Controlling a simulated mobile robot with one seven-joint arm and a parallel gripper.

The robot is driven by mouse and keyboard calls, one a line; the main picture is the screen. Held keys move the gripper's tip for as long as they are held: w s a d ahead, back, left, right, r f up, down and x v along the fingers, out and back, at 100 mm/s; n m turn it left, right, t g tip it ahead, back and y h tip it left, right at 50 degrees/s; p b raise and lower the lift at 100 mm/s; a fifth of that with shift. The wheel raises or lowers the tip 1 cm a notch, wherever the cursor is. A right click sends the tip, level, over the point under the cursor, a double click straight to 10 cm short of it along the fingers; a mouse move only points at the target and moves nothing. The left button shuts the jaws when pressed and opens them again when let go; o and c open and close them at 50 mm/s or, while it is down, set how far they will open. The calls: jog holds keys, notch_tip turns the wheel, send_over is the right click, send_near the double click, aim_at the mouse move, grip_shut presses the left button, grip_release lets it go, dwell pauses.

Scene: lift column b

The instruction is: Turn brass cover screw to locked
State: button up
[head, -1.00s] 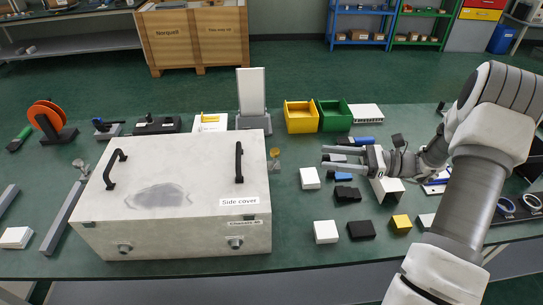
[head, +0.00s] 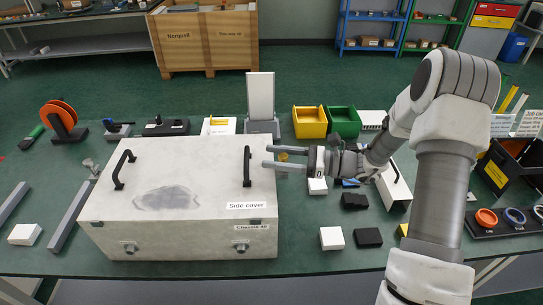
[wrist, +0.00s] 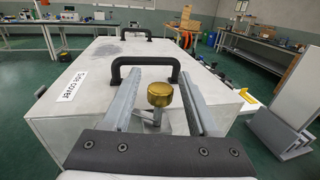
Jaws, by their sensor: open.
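The brass cover screw (head: 283,156) has a round knurled head and stands at the right side of the white box (head: 180,240) labelled "Side cover". In the wrist view the brass head (wrist: 160,94) shows with a grey metal fitting below it. My gripper (head: 268,157) is open, its two long grey fingers pointing left toward the box's right handle. In the wrist view the fingers (wrist: 158,78) lie on either side of the brass head, with a gap on both sides. I cannot tell their height relative to it, nor whether the screw is locked.
A black handle (wrist: 147,70) rises from the box lid just beyond my fingertips. White and black blocks (head: 332,238) lie on the green bench to the right. Yellow (head: 309,122) and green bins (head: 344,121) and a grey upright panel (head: 261,97) stand behind.

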jog(key=shift+w+a, duration=0.1)
jog(key=shift+a, duration=0.45)
grip_shut()
